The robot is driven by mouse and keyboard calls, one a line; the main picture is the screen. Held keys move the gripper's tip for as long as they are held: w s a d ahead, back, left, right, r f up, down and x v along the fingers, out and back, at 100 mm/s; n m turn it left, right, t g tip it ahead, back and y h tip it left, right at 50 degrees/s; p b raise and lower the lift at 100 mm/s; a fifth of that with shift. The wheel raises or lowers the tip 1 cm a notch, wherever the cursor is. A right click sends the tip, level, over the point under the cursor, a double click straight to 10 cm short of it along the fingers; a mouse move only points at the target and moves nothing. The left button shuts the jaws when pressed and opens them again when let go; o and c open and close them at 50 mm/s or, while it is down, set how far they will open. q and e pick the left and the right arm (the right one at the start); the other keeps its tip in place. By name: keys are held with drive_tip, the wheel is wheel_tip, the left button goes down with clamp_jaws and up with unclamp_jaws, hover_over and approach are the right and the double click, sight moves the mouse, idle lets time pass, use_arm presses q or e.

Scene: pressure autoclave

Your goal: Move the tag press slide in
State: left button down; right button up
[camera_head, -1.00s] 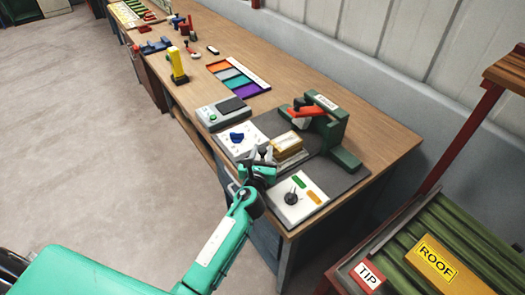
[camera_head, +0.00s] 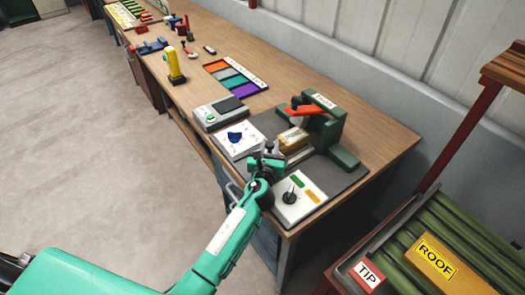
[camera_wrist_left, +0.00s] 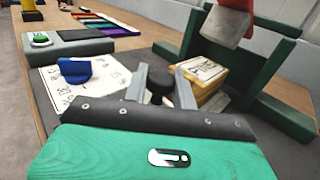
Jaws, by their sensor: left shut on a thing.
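The tag press (camera_head: 328,130) is a green frame with a red lever (camera_head: 305,111) on the dark mat. Its slide carries a yellow block (camera_head: 293,140) with a pale printed top, close in front of the press frame. The block also shows in the left wrist view (camera_wrist_left: 203,73), partly behind a finger. My left gripper (camera_head: 267,157) is at the slide's near end. In the left wrist view its two grey fingers are shut on the dark round slide knob (camera_wrist_left: 159,86). The slide's plate is mostly hidden by the gripper and block. My right gripper is not in view.
A white card with a blue piece (camera_head: 236,137) lies left of the gripper, and a white panel with a black joystick-like knob (camera_head: 290,197) lies to its right. A grey device (camera_head: 222,112) and a coloured tray (camera_head: 236,78) stand farther along the bench.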

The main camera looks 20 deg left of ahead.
use_arm(q)
drive_tip(key=shift+d, duration=0.1)
drive_tip(key=c, duration=1.5)
unclamp_jaws()
drive_tip(key=shift+o, duration=0.2)
drive_tip(key=shift+w+d, duration=0.15)
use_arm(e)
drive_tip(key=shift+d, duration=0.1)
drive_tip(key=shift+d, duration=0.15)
